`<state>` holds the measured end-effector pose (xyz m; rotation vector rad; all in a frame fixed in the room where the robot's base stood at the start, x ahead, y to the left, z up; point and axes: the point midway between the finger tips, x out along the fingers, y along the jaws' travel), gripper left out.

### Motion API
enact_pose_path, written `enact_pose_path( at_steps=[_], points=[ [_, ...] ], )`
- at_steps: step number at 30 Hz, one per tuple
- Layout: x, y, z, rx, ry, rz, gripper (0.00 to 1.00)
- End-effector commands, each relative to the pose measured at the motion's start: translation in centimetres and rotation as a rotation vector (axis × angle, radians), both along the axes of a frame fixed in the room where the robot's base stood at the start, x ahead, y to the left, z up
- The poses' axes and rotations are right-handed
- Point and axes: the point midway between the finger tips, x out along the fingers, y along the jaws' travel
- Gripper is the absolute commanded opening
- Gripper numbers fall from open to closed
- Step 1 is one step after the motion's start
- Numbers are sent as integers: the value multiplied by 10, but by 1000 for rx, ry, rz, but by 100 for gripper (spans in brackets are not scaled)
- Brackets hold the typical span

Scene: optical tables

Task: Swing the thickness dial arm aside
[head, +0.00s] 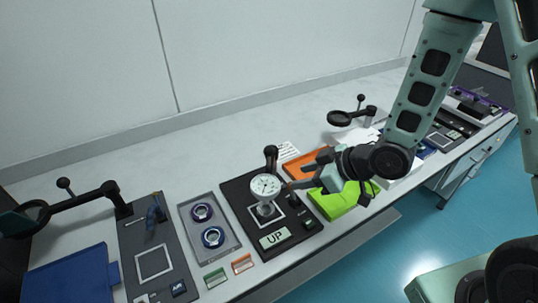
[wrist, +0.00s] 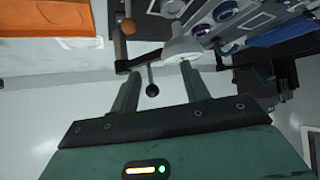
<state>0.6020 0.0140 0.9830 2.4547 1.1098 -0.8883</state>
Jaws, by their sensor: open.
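The thickness dial (head: 266,187) is a round white gauge with a dark pointer, standing over a square outline on a black board (head: 240,203). Its white body (wrist: 183,48) also shows in the wrist view, with a dark arm reaching left from it. A dark ball knob on a thin stem (wrist: 152,89) shows between the finger lines of my gripper (wrist: 160,72). I cannot tell its depth between them. In the head view my gripper (head: 291,185) is just right of the dial. The fingers are apart, and no grip on the knob shows.
A sign reading UP (head: 274,238) lies in front of the dial. A dark post (head: 270,155) rises behind it. A grey tray with two rings (head: 222,238) is left.

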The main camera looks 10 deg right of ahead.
Motion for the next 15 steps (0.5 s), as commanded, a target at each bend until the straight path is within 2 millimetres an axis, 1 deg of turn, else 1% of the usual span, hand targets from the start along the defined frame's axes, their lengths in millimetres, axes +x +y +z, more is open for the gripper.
enact_pose_path(
  at_steps=[1, 4, 9, 12, 15],
  points=[
    [0, -7, -13, 71, -27, -5, 46],
    [-1, -17, -18, 229, -107, -13, 46],
    [-10, -37, -12, 477, -231, -62, 46],
    [-15, -48, -6, 578, -283, -96, 46],
    [-18, -55, -2, 635, -314, -118, 46]
  ],
)
